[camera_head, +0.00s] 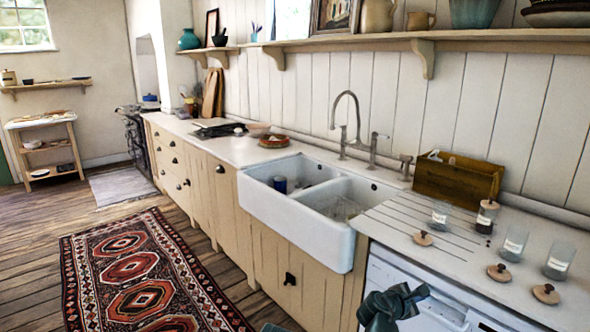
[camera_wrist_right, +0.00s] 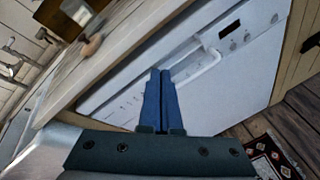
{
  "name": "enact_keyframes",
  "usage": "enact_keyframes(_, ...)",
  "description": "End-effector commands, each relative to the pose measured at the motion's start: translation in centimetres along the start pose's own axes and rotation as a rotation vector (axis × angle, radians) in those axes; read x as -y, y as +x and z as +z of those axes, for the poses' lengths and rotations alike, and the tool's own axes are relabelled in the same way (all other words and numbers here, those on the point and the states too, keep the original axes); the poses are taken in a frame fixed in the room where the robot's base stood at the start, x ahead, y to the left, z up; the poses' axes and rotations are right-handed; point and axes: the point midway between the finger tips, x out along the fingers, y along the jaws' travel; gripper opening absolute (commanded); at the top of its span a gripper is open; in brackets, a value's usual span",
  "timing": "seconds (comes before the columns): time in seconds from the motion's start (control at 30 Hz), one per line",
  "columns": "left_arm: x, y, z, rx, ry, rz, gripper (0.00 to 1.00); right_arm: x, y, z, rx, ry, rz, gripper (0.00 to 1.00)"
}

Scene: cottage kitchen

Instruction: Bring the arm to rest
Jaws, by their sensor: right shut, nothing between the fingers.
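My right gripper (camera_wrist_right: 161,73) is shut and empty in the right wrist view, its two blue fingers side by side. They point towards the white dishwasher front (camera_wrist_right: 205,75), and I cannot tell the gap between them. In the head view a dark teal part of my right arm (camera_head: 392,306) shows at the bottom, in front of the dishwasher (camera_head: 385,272). My left gripper cannot be made out in the head view.
The counter (camera_head: 440,250) above the dishwasher holds several glass jars (camera_head: 515,243), round wooden lids (camera_head: 498,271) and a wooden caddy (camera_head: 455,178). A patterned rug (camera_head: 140,275) lies on the floor.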

Motion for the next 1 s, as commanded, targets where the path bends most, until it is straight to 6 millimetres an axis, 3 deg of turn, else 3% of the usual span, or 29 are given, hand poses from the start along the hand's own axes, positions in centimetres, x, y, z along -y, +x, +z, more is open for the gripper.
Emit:
enact_keyframes(0.17, 0.0, 0.0, 0.0, 0.0, 0.0, 0.0, 0.87, 4.2, -5.0, -6.1, -0.164, 0.36, -0.214, 0.0)
enact_keyframes(0.3, 0.0, 0.0, 0.0, 0.0, 0.0, 0.0, 0.87, 8.6, -11.4, -11.8, -0.274, 0.652, -0.496, 0.0)
enact_keyframes(0.5, 0.0, 0.0, 0.0, 0.0, 0.0, 0.0, 0.87, 13.1, -19.6, -16.7, -0.312, 0.87, -0.845, 0.0)
enact_keyframes(0.77, 0.0, -0.3, 0.0, 0.0, 0.0, 0.0, 0.87, 16.9, -28.5, -19.0, -0.26, 0.971, -1.187, 0.0)
enact_keyframes(0.8, 0.2, -1.9, 0.1, 0.0, 0.0, 0.0, 0.87, 15.6, -28.6, -17.8, -0.26, 0.973, -1.177, 0.0)
enact_keyframes(1.0, 0.6, -5.9, 0.3, 0.0, 0.0, 0.0, 0.87, 13.1, -29.9, -14.9, -0.261, 0.974, -1.172, 0.0)
